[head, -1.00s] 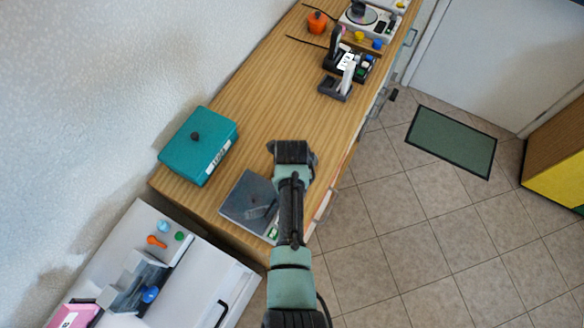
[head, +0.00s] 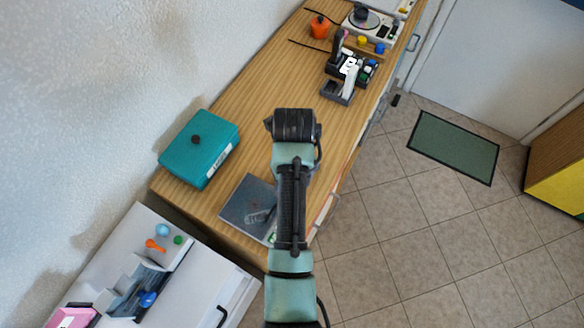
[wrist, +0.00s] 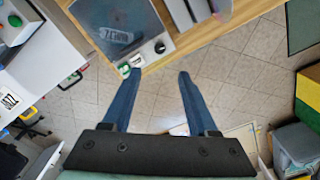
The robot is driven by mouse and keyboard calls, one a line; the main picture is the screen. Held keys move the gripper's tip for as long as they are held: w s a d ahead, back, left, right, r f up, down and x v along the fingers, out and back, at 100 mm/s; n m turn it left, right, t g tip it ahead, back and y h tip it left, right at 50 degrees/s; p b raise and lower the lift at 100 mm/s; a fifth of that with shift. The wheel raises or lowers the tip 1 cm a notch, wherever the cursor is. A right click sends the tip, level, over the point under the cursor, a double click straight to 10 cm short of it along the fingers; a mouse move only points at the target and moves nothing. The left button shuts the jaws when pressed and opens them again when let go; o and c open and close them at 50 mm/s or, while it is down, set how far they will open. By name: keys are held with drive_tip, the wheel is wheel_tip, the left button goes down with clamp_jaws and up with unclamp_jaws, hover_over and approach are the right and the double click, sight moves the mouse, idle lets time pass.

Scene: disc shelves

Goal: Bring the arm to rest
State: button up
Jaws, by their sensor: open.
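My gripper shows in the wrist view (wrist: 158,76) with its two blue fingers apart and nothing between them. Past the fingertips I see floor tiles and the edge of the wooden counter. In the head view my arm reaches up over the counter (head: 252,108), with its dark wrist end above the counter's middle. The fingers are hidden there.
A grey flat device (head: 240,205) lies at the counter's near end, partly behind my arm. A teal box (head: 212,140) stands left. A grey holder (head: 336,94), an orange pot (head: 319,27) and a turntable (head: 372,25) are farther back.

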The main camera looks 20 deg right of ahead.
idle(0.3)
drive_tip(key=w+r+n+t+h+b, duration=0.25)
drive_tip(key=w+r+n+t, duration=0.65)
drive_tip(key=w+r, duration=0.55)
wheel_tip(320, 180, up, 17)
drive_tip(key=w+a+n+t+b, duration=0.2)
drive_tip(key=n+t, duration=0.3)
drive_tip(key=n, duration=0.4)
drive_tip(key=s+a+r+n+t, duration=0.3)
drive_tip(key=s+r+n+t, duration=0.1)
drive_tip(key=r, duration=0.5)
drive_tip(key=s+a+r+n+t+y+b, duration=0.1)
drive_tip(key=s+a+r+n+t, duration=0.2)
drive_tip(key=r, duration=0.7)
drive_tip(key=s+a+r+n+t+y+b, duration=0.1)
drive_tip(key=s+a+r+n+t, duration=0.2)
drive_tip(key=s+r+n+t, duration=0.3)
drive_tip(key=s+r+n, duration=0.3)
drive_tip(key=s+n, duration=0.1)
drive_tip(key=shift+a+r+n, duration=0.3)
drive_tip(key=shift+y, duration=0.25)
